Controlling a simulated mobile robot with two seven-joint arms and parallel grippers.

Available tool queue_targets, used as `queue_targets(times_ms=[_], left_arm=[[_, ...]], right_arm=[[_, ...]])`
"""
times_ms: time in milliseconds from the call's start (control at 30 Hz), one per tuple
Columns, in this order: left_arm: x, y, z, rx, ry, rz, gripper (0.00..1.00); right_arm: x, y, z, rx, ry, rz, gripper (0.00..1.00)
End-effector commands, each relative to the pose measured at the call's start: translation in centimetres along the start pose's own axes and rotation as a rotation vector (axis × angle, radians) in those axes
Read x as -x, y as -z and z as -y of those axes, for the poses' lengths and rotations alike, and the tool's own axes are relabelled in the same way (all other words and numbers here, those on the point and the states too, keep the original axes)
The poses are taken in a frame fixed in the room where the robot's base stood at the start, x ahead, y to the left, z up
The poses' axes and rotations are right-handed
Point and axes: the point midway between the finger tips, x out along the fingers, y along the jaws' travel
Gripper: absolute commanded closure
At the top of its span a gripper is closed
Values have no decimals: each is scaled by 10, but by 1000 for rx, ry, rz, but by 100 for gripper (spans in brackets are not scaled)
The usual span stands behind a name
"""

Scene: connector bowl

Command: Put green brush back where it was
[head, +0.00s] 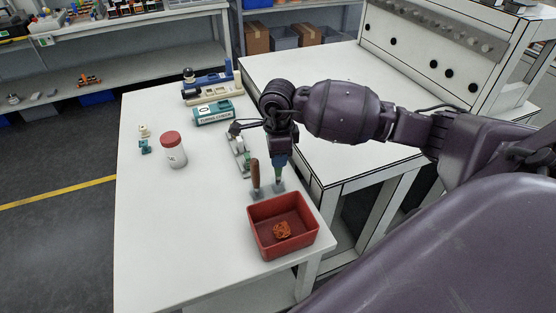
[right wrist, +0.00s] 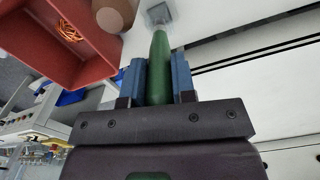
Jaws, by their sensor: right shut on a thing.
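The green brush (head: 279,176) is upright near the right edge of the white table, with its lower end at a small grey holder (head: 278,187). I cannot tell if it is seated in the holder or just above it. My right gripper (head: 279,160) points down and is shut on the brush. In the right wrist view the green handle (right wrist: 160,68) lies between the two blue fingers, its far end at the grey block (right wrist: 160,14). A brown-handled tool (head: 255,174) stands upright just left of it in its own grey holder. My left gripper is out of view.
A red bin (head: 256,236) with an orange coil (head: 282,230) stands just in front of the holders. The table's front left is clear.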

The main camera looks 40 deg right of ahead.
Motion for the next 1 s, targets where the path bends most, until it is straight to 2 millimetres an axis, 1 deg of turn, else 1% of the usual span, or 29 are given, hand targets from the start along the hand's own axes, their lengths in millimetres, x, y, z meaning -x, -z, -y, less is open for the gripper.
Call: queue_targets(times_ms=[33,133,400,533,567,700,1000], left_arm=[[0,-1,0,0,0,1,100],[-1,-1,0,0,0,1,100],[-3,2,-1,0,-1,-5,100],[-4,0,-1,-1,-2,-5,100],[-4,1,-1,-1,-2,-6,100],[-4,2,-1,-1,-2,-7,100],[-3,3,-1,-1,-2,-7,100]], right_arm=[[-9,0,-1,-2,-4,0,99],[-18,0,0,-1,-2,0,99],[-19,0,0,0,0,0,99],[-23,0,0,0,-1,-1,99],[-23,0,0,0,-1,0,72],[-22,0,0,0,-1,0,51],[-20,0,0,0,0,0,50]])
